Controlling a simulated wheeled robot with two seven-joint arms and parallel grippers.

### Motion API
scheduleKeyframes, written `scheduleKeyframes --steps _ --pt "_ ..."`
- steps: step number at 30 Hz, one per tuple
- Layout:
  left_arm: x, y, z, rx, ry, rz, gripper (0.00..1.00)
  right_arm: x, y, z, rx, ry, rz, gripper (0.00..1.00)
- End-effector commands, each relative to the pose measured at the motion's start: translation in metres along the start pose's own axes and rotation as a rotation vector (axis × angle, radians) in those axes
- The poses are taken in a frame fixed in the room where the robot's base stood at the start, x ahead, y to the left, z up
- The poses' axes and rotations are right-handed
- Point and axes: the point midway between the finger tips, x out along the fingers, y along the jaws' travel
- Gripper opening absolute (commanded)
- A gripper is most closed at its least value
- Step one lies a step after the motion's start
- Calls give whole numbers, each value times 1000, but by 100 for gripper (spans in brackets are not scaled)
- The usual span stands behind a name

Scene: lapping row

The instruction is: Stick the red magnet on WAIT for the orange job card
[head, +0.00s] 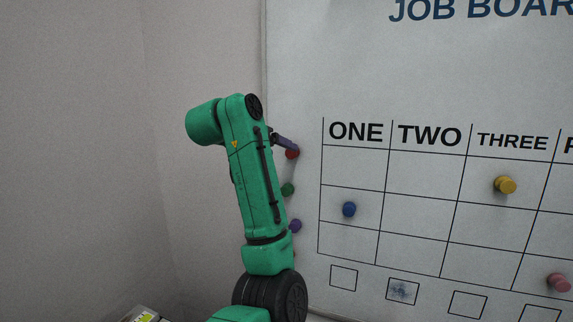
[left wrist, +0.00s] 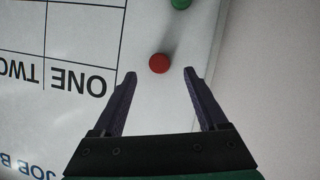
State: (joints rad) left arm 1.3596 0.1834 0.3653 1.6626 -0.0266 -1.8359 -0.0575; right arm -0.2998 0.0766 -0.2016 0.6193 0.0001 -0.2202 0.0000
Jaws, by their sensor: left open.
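The red magnet (head: 292,154) is on the white board left of the ruled grid, at the top of a column of magnets. My left gripper (head: 287,143) is at it, with the arm covering part of the view. In the left wrist view the gripper (left wrist: 159,73) is open, and the red magnet (left wrist: 160,63) shows just beyond the fingertips, midway between them. I cannot tell whether they touch it. No orange job card and no WAIT label show in these views. My right gripper is not in view.
The job board (head: 350,60) has columns headed ONE, TWO and THREE. A green magnet (head: 288,190) and a purple magnet (head: 295,226) sit below the red one. Blue (head: 349,209), yellow (head: 505,185) and pink (head: 558,282) magnets are on the grid. Bare wall lies left.

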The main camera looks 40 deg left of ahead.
Motion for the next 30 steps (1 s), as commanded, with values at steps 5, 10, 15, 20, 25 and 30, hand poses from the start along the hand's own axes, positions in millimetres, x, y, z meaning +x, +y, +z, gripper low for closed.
scheduleKeyframes --steps 5,10,15,20,25,30 --pt "34 1 -3 1 -3 1 76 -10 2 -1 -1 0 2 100" --pt "47 1 -1 1 0 0 76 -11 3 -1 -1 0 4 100" --pt "47 0 -1 1 1 0 76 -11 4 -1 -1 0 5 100" --pt "47 0 -1 1 1 0 26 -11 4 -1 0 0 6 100" --pt "47 0 -1 1 1 0 0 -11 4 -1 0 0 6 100" --pt "43 0 1 1 3 0 0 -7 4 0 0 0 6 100"
